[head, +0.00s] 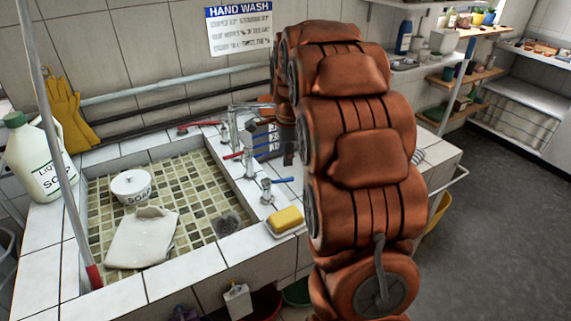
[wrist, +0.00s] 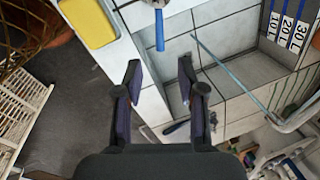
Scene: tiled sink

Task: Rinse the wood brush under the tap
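I cannot make out a wood brush in either view. My gripper (wrist: 160,82) is open in the wrist view, its two dark fingers apart above the white tiled ledge with nothing seen between them. In the head view my arm hides most of it. Metal taps (head: 233,125) with red and blue levers stand along the sink's right ledge. The nearest tap (head: 267,190) has a blue lever, and a blue lever (wrist: 159,30) also shows ahead of my fingers in the wrist view. The tiled sink (head: 195,190) has a dark round patch at its near right.
The sink holds a white soap bowl (head: 131,186) and a pale cloth (head: 143,238). A yellow sponge (head: 286,219) lies on the right ledge; it also shows in the wrist view (wrist: 88,22). A soap jug (head: 38,165) stands left. Grey floor (head: 500,220) is clear at right.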

